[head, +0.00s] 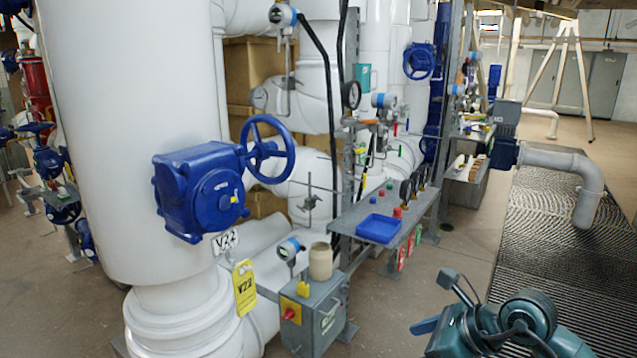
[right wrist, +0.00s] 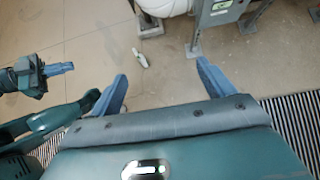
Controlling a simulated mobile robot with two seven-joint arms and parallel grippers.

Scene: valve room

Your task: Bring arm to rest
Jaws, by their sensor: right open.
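My right gripper (right wrist: 162,70) is open in the right wrist view, its two blue fingers wide apart with nothing between them. The bare floor shows beyond the fingers. Teal parts of my own arm stand at the lower right of the head view, with a blue finger-like piece at their left end. Another teal arm part with a blue tip, seemingly my left gripper (right wrist: 52,70), shows at the left edge of the right wrist view. Its jaw opening cannot be made out.
A blue valve gearbox (head: 205,190) with a handwheel (head: 265,150) sits on the large white pipe. A grey box (head: 313,315), shelf with blue tray (head: 379,229) and floor grating (head: 545,215) stand nearby. A small pale object (right wrist: 140,58) lies on the floor.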

